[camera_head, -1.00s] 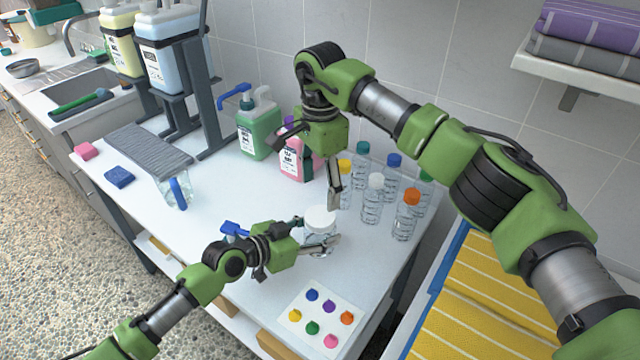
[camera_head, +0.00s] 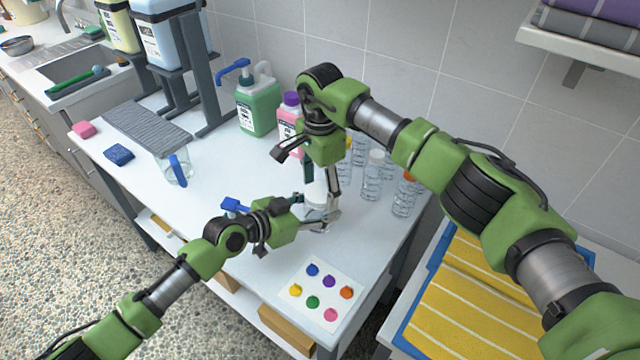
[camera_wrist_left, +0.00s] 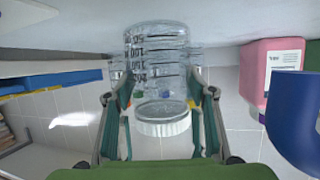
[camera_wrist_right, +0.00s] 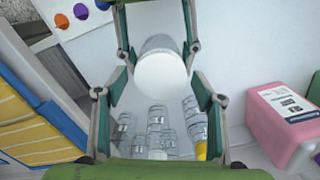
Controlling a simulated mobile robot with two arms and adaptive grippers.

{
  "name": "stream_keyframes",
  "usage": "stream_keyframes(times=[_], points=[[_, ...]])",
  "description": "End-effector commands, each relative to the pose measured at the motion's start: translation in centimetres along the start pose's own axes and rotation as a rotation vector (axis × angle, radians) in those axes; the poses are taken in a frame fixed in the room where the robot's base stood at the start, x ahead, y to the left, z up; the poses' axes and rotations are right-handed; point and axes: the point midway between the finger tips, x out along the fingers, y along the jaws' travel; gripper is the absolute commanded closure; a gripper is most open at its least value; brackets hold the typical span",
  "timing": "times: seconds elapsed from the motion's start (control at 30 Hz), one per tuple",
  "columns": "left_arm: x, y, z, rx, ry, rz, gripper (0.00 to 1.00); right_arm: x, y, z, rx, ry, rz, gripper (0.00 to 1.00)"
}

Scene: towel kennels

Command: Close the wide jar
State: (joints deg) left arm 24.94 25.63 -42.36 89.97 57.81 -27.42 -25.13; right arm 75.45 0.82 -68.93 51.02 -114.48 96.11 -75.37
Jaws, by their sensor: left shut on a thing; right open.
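The wide jar (camera_head: 318,226) is clear and stands upright near the front of the table. It shows inverted in the left wrist view (camera_wrist_left: 155,60). A white lid (camera_wrist_right: 162,76) sits over its mouth; I cannot tell whether it is screwed tight. The lid also shows in the left wrist view (camera_wrist_left: 162,127). My left gripper (camera_head: 317,211) is shut on the jar from the left side. My right gripper (camera_head: 321,196) points down from above, open, with its fingers on either side of the lid. These fingers partly hide the jar and lid in the head view.
Several clear bottles (camera_head: 373,178) stand close behind the jar. A pink jug (camera_head: 290,135) and a green pump jug (camera_head: 256,108) are behind to the left. A sheet with coloured dots (camera_head: 322,293) lies in front.

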Motion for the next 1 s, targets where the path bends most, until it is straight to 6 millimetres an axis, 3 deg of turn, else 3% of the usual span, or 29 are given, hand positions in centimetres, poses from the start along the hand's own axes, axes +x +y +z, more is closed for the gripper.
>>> stream_keyframes(times=[0.03,0.2,0.4,0.53,1.0], points=[[0.00,-0.02,0.07,0.000,-0.001,0.000,1.00,-0.01,0.00,0.01,0.000,0.000,0.000,0.37],[0.00,-0.02,0.07,0.000,-0.001,0.000,1.00,-0.02,0.00,0.01,0.000,0.000,0.000,0.78],[0.00,-0.03,0.07,0.000,-0.001,0.000,1.00,-0.01,0.02,0.00,0.010,0.000,0.001,0.78],[0.00,-0.03,0.07,0.000,-0.001,0.000,1.00,-0.01,0.02,-0.03,0.115,0.001,0.001,0.78],[0.00,-0.05,0.08,0.000,-0.001,-0.001,1.00,0.06,0.03,-0.03,0.934,0.001,0.001,0.78]])
